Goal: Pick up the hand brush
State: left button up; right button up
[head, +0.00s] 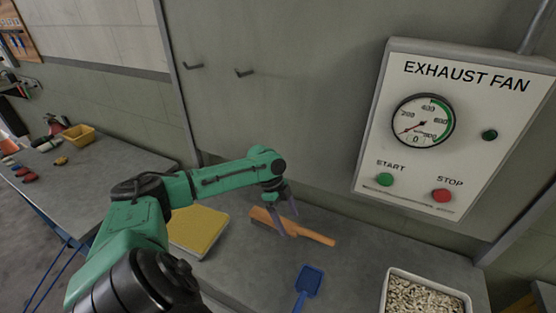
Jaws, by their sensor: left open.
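The hand brush (309,233) lies on the grey counter below the exhaust fan panel. It has an orange handle pointing to the right, and its left part runs behind my gripper. My left gripper (287,222) reaches down over the brush with its fingers apart. The fingers overlap the brush in this view; I cannot tell whether they touch it. My right gripper does not show.
A yellow pad-like block (198,229) lies left of the brush. A blue scoop (308,281) lies in front. A white tray of pale chips (425,294) stands at the right. The exhaust fan panel (450,120) hangs on the wall behind.

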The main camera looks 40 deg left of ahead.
aim_at(292, 226)
pick_arm(q)
jog(key=p+x, duration=0.1)
jog(key=x, duration=0.3)
jog(key=shift+w+d+f, duration=0.1)
jog(key=shift+d+f, duration=0.05)
grip_shut()
notch_tip(292, 226, up, 20)
jog(key=b, duration=0.3)
